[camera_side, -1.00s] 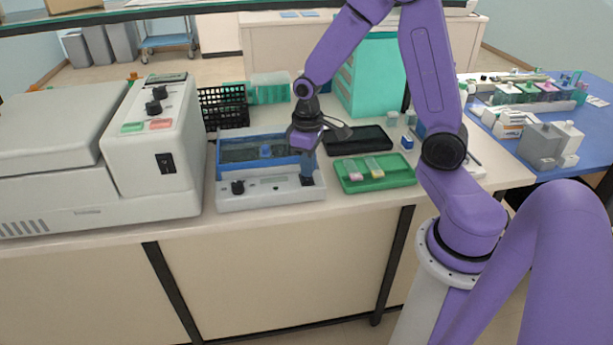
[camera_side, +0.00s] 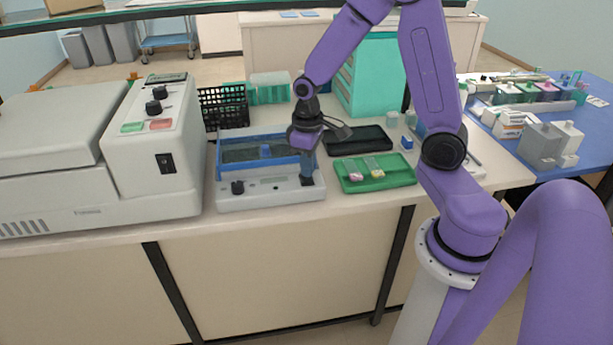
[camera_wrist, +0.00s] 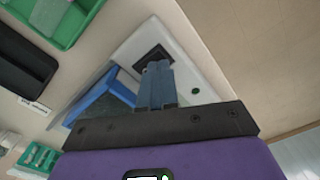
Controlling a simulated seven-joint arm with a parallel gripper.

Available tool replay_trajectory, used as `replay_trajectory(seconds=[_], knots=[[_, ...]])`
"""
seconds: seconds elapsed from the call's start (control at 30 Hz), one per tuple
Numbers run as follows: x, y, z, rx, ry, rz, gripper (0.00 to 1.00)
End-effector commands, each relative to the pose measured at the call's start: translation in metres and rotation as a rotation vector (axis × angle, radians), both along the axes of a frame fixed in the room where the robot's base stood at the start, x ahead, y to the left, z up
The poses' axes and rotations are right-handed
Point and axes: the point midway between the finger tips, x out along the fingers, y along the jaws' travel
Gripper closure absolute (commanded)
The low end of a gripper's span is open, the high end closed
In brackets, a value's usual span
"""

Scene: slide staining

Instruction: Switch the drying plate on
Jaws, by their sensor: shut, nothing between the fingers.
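The drying plate appears to be the low pale grey unit (camera_side: 225,202) with a blue-framed top (camera_side: 230,140), on the bench left of centre. A black knob (camera_side: 237,187) is at its front left. My gripper (camera_side: 307,182) is shut and empty, pointing down at the front right corner of the unit. In the wrist view its fingertips (camera_wrist: 156,68) are over or against a dark square switch (camera_wrist: 147,50), which they partly cover. I cannot tell whether they touch it or which way it is set. A small green spot (camera_wrist: 195,91) shows on the panel nearby.
A large grey machine (camera_side: 150,185) stands close on the left. A green tray (camera_side: 375,185) holding slides or small pieces lies to the right, with a black tray (camera_side: 340,149) behind it. A black basket (camera_side: 223,123) and a teal cabinet (camera_side: 372,80) stand farther back.

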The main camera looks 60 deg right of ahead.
Motion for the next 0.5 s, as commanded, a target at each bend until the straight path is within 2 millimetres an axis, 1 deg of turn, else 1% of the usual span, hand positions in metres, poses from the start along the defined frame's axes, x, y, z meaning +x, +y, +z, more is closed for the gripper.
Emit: replay_trajectory(seconds=[0.5], knots=[[0.0002,0.0001,-0.0066,0.000,0.000,0.000,1.00]])
